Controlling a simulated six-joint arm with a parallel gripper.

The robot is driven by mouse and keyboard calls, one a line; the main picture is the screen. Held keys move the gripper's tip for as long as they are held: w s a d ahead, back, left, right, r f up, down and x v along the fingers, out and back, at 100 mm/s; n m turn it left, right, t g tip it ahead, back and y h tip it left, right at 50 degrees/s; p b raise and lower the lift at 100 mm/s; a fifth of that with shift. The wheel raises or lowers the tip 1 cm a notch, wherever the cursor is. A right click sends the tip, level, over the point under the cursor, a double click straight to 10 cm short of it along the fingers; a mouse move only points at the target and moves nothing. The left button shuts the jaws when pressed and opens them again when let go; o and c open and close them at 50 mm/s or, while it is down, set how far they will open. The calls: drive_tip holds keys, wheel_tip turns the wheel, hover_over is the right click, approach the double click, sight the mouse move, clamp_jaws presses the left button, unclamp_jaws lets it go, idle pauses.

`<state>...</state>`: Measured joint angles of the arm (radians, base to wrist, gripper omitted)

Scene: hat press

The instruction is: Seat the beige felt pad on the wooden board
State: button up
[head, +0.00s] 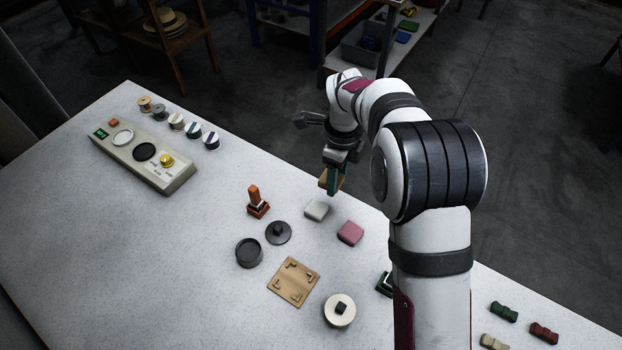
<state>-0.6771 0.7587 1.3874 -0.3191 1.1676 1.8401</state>
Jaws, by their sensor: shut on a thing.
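My gripper (334,183) is above the far edge of the table, up and to the right of the wooden board. It is shut on the beige felt pad (323,180), which shows as a small tan piece beside the green fingers that partly hide it. The pad is held in the air, apart from the board. The wooden board (293,281) lies flat near the front middle of the table, with small corner brackets on it and its middle bare.
A grey pad (316,210) and a pink pad (350,232) lie between gripper and board.

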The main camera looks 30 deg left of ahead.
drive_tip(key=shift+w+d+r, duration=0.1)
drive_tip(key=shift+d+r, duration=0.25)
drive_tip(key=shift+d, duration=0.15)
drive_tip(key=n, duration=1.7)
approach(297, 276)
drive_tip(key=shift+f, duration=2.7)
drive_tip(key=shift+f, duration=0.4)
drive_tip(key=o, duration=1.4)
